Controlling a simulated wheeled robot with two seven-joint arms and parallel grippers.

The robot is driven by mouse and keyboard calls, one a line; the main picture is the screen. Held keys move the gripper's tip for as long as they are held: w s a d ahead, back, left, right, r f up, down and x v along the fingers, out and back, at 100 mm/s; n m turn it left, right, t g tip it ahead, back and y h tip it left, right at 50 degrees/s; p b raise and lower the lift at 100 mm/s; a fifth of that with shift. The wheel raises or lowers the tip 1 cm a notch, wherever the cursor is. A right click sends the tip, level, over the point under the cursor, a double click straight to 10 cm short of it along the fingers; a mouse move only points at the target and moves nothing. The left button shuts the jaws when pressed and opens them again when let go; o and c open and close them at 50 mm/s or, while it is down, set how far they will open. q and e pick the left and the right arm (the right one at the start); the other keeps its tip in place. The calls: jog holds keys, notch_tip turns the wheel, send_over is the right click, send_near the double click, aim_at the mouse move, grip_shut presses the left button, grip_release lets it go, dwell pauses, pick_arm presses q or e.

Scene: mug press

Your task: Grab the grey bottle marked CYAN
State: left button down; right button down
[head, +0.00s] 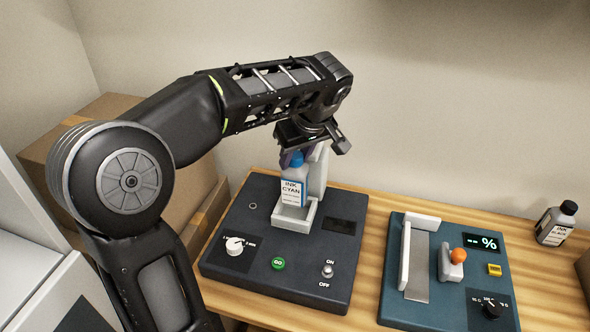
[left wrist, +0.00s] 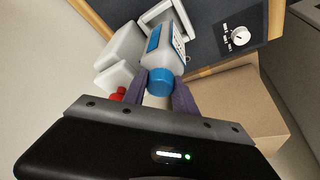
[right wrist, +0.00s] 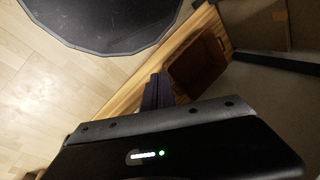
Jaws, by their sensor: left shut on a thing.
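The grey bottle marked INK CYAN (head: 292,188) stands upright in a light grey holder (head: 288,223) on a dark machine. It has a blue cap and a blue-edged label. My left gripper (head: 293,157) comes down from above and is shut on the bottle at its cap. In the left wrist view the purple fingers (left wrist: 158,92) are on either side of the blue cap, and the bottle body (left wrist: 168,52) points away towards the holder. My right gripper (right wrist: 156,90) shows only in its own wrist view, with its fingers together and nothing between them.
The machine (head: 240,270) has a dial, green button and switch. To its right is a blue-grey scale-like unit (head: 430,310) with an orange knob. A black-capped INK bottle (head: 556,224) stands far right. Cardboard boxes (head: 90,125) are left. The right wrist view shows a brown bin (right wrist: 198,65).

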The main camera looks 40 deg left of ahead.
pick_arm(q)
notch_tip(320, 180, up, 7)
jog(key=shift+f, duration=0.1)
notch_tip(320, 180, up, 6)
jog(key=p, duration=0.6)
jog(key=shift+f, duration=0.1)
